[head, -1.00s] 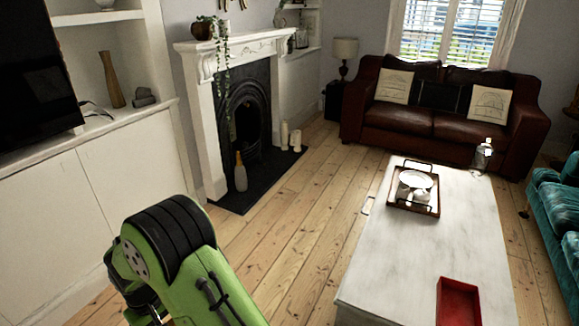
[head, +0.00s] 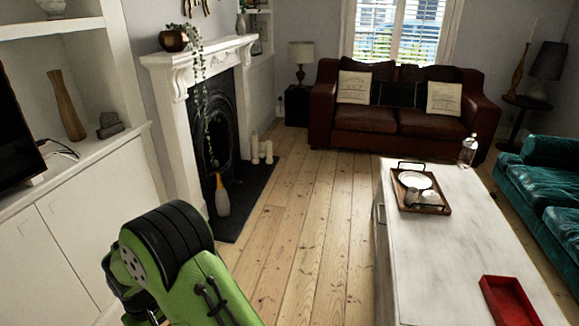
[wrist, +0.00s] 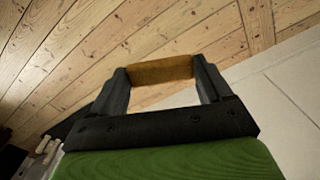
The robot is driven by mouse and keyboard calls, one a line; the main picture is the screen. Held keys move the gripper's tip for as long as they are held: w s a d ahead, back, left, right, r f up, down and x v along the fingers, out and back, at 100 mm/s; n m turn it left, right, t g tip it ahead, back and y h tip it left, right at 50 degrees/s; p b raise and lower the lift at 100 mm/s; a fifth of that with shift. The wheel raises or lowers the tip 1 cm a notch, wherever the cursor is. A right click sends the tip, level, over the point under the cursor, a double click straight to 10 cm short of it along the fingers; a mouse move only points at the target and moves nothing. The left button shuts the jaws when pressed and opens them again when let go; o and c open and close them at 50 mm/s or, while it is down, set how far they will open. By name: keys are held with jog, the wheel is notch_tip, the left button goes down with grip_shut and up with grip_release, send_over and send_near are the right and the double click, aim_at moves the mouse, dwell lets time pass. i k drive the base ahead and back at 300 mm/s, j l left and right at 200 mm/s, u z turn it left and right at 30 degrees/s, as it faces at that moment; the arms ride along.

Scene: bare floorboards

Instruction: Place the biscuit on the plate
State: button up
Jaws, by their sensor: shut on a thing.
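A brown biscuit (wrist: 162,72) is held between the two black fingers of my gripper (wrist: 160,76) in the wrist view, above the floorboards. In the head view my green arm fills the lower left, and the biscuit and fingers do not show there. A white plate (head: 415,180) lies on a dark wooden tray (head: 440,208) at the far end of the white coffee table. My arm is apart from it, to the left and nearer the camera.
The white coffee table (head: 432,250) stands on the right, with small dishes (head: 428,197) on the tray, a clear bottle (head: 468,150) and a red tray (head: 509,300). A teal sofa (head: 545,178) is beyond it. Bare floor (head: 310,235) lies between table and fireplace (head: 208,130).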

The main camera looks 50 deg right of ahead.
aim_at(410, 183)
jog(key=i+l+z, duration=0.2)
jog(key=z, duration=0.25)
jog(key=i+z, duration=0.85)
jog(key=i+j+z, duration=0.15)
jog(key=i+z, duration=0.25)
jog(key=i+l+z, duration=0.15)
jog(key=i+z, duration=0.2)
jog(key=i, duration=0.2)
jog(key=i+z, duration=0.35)
jog(key=i, duration=0.2)
jog(key=i+j+z, duration=0.15)
jog(key=i+z, duration=0.15)
jog(key=i, duration=0.25)
jog(key=i+l+z, duration=0.15)
jog(key=i+z, duration=0.3)
jog(key=i, duration=0.85)
